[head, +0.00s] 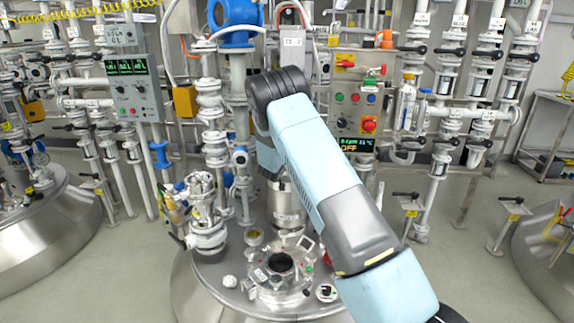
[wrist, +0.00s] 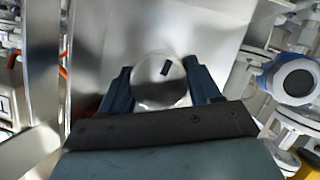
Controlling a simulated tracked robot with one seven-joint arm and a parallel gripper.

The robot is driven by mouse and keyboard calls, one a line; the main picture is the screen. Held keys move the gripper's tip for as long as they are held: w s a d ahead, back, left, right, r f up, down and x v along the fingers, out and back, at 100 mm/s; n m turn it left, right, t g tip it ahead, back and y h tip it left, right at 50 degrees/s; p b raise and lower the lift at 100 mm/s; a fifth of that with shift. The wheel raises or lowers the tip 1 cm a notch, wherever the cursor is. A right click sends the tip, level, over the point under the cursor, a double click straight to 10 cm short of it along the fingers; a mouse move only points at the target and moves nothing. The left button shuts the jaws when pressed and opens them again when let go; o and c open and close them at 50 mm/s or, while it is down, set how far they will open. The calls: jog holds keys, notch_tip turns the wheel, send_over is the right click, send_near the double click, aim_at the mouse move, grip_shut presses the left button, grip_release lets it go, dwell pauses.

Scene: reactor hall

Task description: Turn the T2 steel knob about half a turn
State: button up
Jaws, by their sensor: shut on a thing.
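The round steel knob (wrist: 160,78) shows in the wrist view, in front of a flat grey metal face. A short dark mark sits on its face, right of centre and slightly tilted. My gripper (wrist: 161,88) is shut on the knob, with one dark blue finger on its left and one on its right. In the head view my arm covers both the gripper and the knob. I cannot read a T2 label on the knob.
In the head view a steel vessel lid (head: 283,264) with fittings stands below my arm. A control box (head: 357,113) with coloured buttons is right of my arm. White valves and pipes crowd both sides. A blue-capped round fitting (wrist: 296,80) is close on the right in the wrist view.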

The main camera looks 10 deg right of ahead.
jog(key=shift+f+m+y, duration=0.1)
jog(key=shift+m+y, duration=0.2)
jog(key=shift+m, duration=0.1)
dwell(0.3)
jog(key=o, duration=0.8)
jog(key=shift+o, duration=0.7)
jog(key=v, duration=1.3)
jog(key=shift+s+a, duration=0.15)
jog(key=shift+s, duration=0.15)
